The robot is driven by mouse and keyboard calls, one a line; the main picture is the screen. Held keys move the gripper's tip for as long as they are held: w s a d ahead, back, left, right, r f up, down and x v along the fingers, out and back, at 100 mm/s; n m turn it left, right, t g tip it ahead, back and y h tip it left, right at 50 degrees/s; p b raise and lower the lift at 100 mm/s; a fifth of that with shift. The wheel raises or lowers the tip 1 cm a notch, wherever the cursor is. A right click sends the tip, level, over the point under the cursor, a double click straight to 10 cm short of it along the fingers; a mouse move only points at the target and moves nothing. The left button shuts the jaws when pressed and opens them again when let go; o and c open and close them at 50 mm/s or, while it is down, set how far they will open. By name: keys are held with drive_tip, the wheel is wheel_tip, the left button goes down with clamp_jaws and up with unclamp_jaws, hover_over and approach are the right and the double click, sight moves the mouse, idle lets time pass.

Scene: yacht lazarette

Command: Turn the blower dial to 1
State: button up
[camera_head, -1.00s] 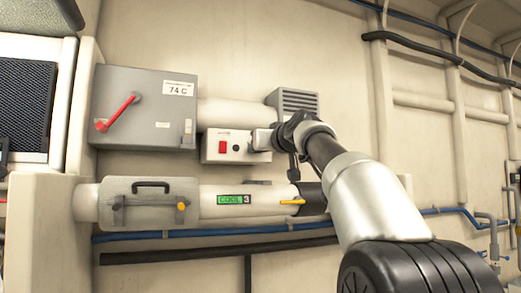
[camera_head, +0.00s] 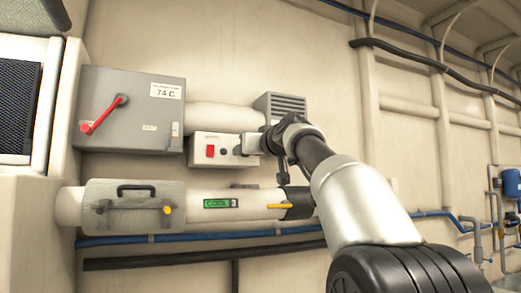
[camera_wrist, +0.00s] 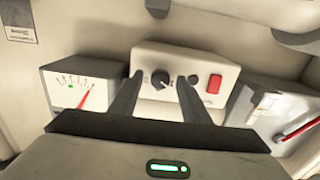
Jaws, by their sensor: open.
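The blower control box (camera_head: 199,151) is a white box on the wall with a red rocker switch (camera_head: 210,151) and a black round knob. In the wrist view the black dial (camera_wrist: 160,79) shows on the box face (camera_wrist: 222,70); its setting is too small to read. My gripper (camera_wrist: 159,87) is open, with one finger on each side of the dial; I cannot tell whether they touch it. In the head view my gripper (camera_head: 250,144) hides the dial at the box's right end.
A grey box with a red lever (camera_head: 105,113) and a "74 C" label stands left of the control box. Below runs a white pipe (camera_head: 260,197) with a "COOL" display and yellow handle. A gauge with a red needle (camera_wrist: 82,92) shows in the wrist view.

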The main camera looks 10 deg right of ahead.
drive_tip(key=s+d+b, duration=0.3)
drive_tip(key=s+b, duration=0.2)
drive_tip(key=s, duration=1.1)
drive_tip(key=shift+s, duration=0.15)
drive_tip(key=shift+d, duration=0.1)
